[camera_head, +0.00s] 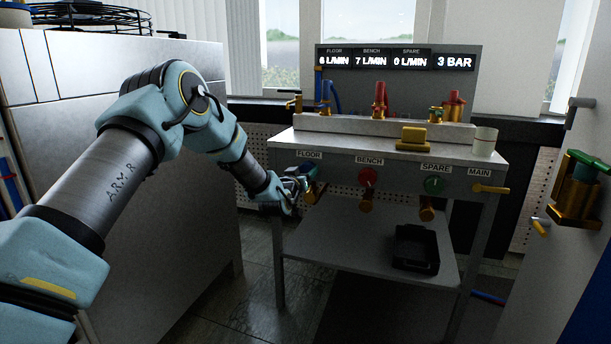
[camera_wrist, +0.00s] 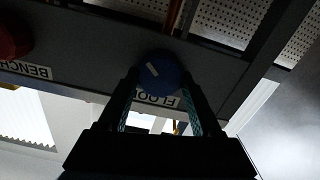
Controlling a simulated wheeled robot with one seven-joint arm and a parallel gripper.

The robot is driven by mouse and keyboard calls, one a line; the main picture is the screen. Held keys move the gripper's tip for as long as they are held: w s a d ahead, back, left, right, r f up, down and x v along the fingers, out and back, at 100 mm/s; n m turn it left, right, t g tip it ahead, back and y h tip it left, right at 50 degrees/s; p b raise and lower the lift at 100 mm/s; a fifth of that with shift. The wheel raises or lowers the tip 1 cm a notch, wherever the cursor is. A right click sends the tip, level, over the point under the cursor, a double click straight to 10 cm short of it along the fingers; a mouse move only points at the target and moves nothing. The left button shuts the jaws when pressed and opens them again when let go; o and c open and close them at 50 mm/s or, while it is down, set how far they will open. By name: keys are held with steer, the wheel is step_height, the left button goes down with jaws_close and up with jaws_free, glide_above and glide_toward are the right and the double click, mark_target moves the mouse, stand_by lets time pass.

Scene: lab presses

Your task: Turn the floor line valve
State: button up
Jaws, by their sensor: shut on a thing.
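The floor line valve is a round blue knob with a pale pointer mark, under the FLOOR label on the bench front. In the wrist view the blue knob (camera_wrist: 160,76) sits between my two fingers, and the FLOOR label (camera_wrist: 158,99) is partly hidden behind them. In the head view my gripper (camera_head: 303,184) is at the bench's front left, shut on the blue knob (camera_head: 309,170), which is mostly covered. The FLOOR display (camera_head: 334,60) reads 6 L/MIN.
To the right are the red BENCH knob (camera_head: 368,177), green SPARE knob (camera_head: 434,185) and yellow MAIN lever (camera_head: 490,188). A grey cabinet (camera_head: 130,190) stands left of the bench, beside my arm.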

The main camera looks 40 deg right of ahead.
steer(key=n+b, duration=0.2)
steer(key=n, duration=0.3)
steer(key=shift+w+a+n, duration=0.1)
steer(key=shift+n, duration=0.2)
stand_by(0.4)
steer(key=o, duration=1.4)
steer(key=p+v, duration=0.1)
steer(key=v, duration=0.9)
steer(key=shift+a+f, duration=0.1)
steer(key=shift+a, duration=0.25)
